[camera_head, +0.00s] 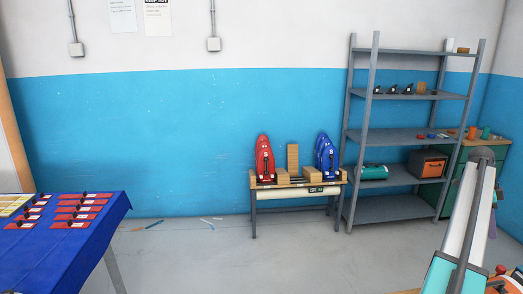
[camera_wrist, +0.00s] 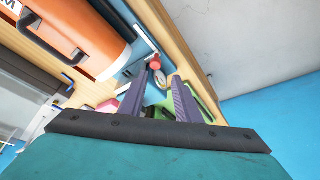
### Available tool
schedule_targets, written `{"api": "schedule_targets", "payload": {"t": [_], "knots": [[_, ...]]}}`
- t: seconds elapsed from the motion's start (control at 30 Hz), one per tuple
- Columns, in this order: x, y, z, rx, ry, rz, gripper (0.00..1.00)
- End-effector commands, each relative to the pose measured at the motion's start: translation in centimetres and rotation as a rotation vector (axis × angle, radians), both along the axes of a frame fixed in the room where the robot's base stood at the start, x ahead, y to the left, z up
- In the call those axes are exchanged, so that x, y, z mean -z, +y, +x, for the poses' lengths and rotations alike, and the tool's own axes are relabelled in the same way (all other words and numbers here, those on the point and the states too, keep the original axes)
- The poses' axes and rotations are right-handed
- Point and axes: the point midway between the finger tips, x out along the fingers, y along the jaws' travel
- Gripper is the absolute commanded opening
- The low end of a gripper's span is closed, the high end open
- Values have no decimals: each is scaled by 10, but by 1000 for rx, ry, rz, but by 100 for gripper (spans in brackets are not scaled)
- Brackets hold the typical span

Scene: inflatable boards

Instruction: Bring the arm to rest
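My arm (camera_head: 468,225) rises at the right edge of the head view, a pale and dark grey link with teal parts, in front of a green cabinet. My fingertips do not show clearly in the head view.
A blue-covered table (camera_head: 75,235) with red boards stands at left. A low bench (camera_head: 297,187) holds red and blue boards. A grey shelf (camera_head: 395,134) stands beside it. The floor (camera_head: 200,262) between is mostly clear. An orange case (camera_wrist: 80,35) lies near my gripper.

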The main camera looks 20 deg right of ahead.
Motion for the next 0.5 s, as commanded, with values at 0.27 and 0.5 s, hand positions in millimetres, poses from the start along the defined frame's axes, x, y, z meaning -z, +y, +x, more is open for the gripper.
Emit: {"api": "schedule_targets", "payload": {"t": [0.27, 0.5], "knots": [[52, 43, 86, -111, 30, 52, 30], [119, 104, 151, -216, 75, 116, 30]]}}
